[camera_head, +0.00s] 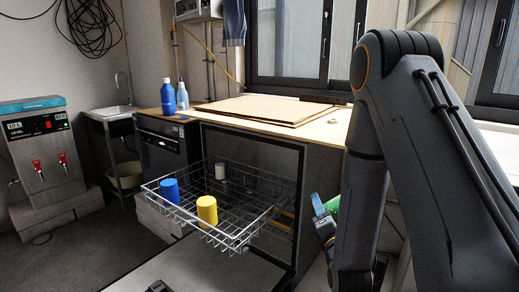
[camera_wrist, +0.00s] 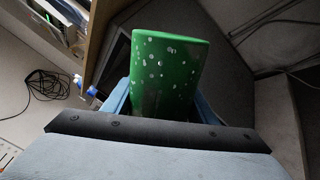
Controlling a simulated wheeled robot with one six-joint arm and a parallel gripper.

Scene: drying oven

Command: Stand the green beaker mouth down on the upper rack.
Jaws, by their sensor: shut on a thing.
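The green beaker (camera_wrist: 168,75) has pale spots and sits between the two blue fingers of my gripper (camera_wrist: 162,105) in the wrist view. My gripper is shut on it. In the head view only a small green part of the beaker (camera_head: 332,204) shows beside my gripper (camera_head: 322,212), with my arm hiding the rest. I cannot tell which end is its mouth. The upper rack (camera_head: 262,217) is a wire basket pulled out of the cabinet, to the left of my gripper. The beaker is held in the air, apart from the rack.
Bare wire shows right of the yellow cup. An open door (camera_head: 190,272) lies below. The wooden counter (camera_head: 316,131) is above, with a blue bottle (camera_head: 168,99).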

